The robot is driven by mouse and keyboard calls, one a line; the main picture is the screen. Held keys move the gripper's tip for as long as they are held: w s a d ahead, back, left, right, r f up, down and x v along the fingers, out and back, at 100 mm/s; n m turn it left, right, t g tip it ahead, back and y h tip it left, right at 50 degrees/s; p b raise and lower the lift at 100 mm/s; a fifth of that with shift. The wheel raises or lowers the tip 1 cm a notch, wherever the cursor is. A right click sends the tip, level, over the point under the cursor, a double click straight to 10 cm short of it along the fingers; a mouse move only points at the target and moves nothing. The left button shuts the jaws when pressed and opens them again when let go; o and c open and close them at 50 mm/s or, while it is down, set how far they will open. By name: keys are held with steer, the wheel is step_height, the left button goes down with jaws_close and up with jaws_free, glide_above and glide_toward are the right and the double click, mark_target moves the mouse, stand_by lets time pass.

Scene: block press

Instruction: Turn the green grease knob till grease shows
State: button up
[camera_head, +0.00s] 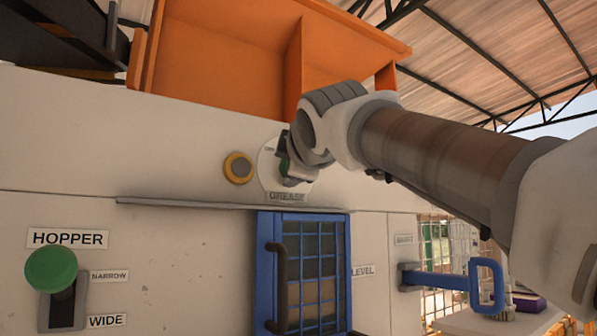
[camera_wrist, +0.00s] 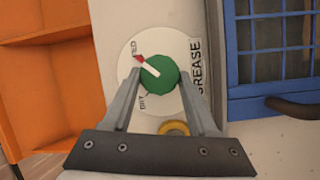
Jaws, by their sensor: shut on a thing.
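The green grease knob (camera_wrist: 160,74) sits on a round white dial plate (camera_wrist: 130,52) beside the GREASE label (camera_wrist: 196,68). My gripper (camera_wrist: 160,78) has one finger on each side of the knob and is shut on it. A white pointer line on the knob aims at the upper left of the dial, near a red mark (camera_wrist: 138,58). A second dial word reads roughly DRY; the other is too small to read surely. In the head view my gripper (camera_head: 287,165) covers most of the knob, and the dial plate (camera_head: 268,165) shows beside it. I see no grease.
A yellow-ringed round button (camera_head: 238,168) is left of the dial. A ledge (camera_head: 210,203) and a blue barred door (camera_head: 315,270) lie below. An orange hopper (camera_head: 230,60) is above.

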steer(key=shift+r, duration=0.1)
stand_by(0.5)
steer(key=o, duration=1.4)
steer(key=shift+c, duration=0.2)
steer(key=shift+s+d, duration=0.1)
steer(key=b+v, duration=0.5)
steer(key=v, duration=1.2)
steer(key=shift+s, duration=0.1)
